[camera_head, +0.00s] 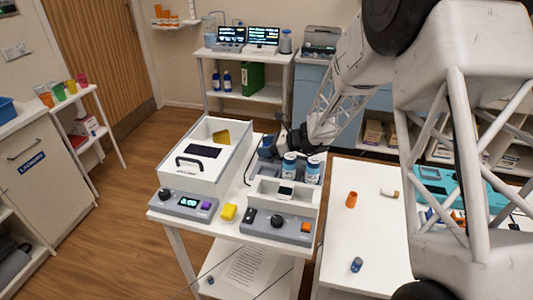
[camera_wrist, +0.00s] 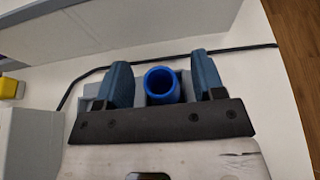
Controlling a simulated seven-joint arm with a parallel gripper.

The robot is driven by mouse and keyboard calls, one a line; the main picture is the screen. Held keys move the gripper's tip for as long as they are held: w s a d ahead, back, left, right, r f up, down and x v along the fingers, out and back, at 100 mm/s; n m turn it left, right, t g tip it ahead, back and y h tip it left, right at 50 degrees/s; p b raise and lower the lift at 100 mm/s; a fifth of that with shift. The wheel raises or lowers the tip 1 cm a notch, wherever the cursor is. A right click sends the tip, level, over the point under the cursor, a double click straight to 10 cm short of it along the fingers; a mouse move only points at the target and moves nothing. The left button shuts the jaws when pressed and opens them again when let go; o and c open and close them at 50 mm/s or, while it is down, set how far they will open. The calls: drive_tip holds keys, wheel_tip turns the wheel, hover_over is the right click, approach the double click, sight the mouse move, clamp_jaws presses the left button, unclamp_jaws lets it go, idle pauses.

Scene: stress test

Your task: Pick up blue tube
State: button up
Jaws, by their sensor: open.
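The blue tube (camera_wrist: 163,86) shows in the wrist view as a round, open-topped blue cylinder seen from above. It stands between the two blue fingers of my gripper (camera_wrist: 162,78), with a visible gap on each side. My gripper is open. In the head view my gripper (camera_head: 268,147) is low over the back right of the white instrument table (camera_head: 235,240), behind two blue-and-white jars (camera_head: 289,164). The tube cannot be made out clearly in the head view. Its lower part is hidden in the wrist view.
A white box with a black handle (camera_head: 205,155) stands left of my gripper, and a device with a knob (camera_head: 278,222) in front. A yellow block (camera_head: 229,212) lies between the devices. A dark cable (camera_wrist: 243,48) runs behind the fingers. The right table holds an orange cup (camera_head: 351,199).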

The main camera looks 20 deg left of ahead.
drive_tip(key=shift+x, duration=0.85)
drive_tip(key=c, duration=1)
drive_tip(key=shift+r, duration=0.15)
wheel_tip(320, 180, up, 10)
idle(0.5)
